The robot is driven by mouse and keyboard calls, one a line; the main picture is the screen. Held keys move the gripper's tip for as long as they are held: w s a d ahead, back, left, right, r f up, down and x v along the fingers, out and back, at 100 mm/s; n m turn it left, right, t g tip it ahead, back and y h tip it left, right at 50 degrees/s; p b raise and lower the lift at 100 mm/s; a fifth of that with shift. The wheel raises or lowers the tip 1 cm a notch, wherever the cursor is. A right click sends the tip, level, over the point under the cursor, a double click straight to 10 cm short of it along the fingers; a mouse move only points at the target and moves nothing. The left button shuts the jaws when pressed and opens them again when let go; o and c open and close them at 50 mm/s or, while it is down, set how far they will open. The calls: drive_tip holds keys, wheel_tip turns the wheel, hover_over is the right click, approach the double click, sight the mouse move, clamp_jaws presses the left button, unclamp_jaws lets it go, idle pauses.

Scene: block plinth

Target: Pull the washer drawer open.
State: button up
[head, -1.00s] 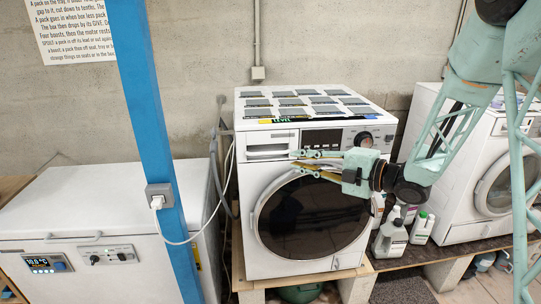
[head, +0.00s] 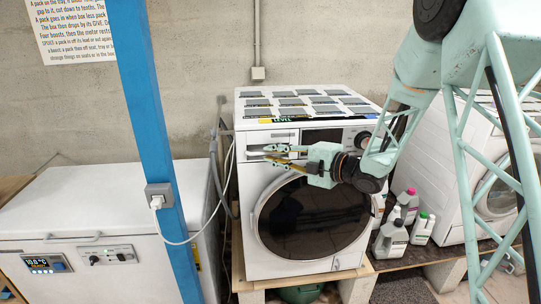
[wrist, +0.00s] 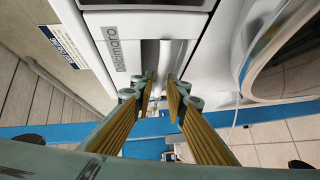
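The white washer (head: 262,232) stands on a wooden plinth in the middle of the head view. Its drawer (head: 285,138) is at the upper left of the front and looks closed. My gripper (head: 269,153) is at the drawer's lower part, reaching in from the right. In the wrist view, my gripper (wrist: 160,92) is open, with a finger on each side of a grey recess (wrist: 150,58) and a white bar (wrist: 165,62) beside the lettered drawer front (wrist: 112,48). I cannot tell whether the fingers touch the bar. The fingers partly hide the drawer in the head view.
The round washer door (head: 312,218) is just below my gripper. A blue post (head: 150,130) with a socket and cable stands left, before a white chest freezer (head: 100,210). Bottles (head: 390,240) stand right of the washer, with another white machine (head: 455,175) beyond.

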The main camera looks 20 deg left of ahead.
drive_tip(key=shift+w+a+f, duration=0.1)
drive_tip(key=shift+w+a, duration=0.05)
drive_tip(key=shift+a, duration=0.3)
clamp_jaws()
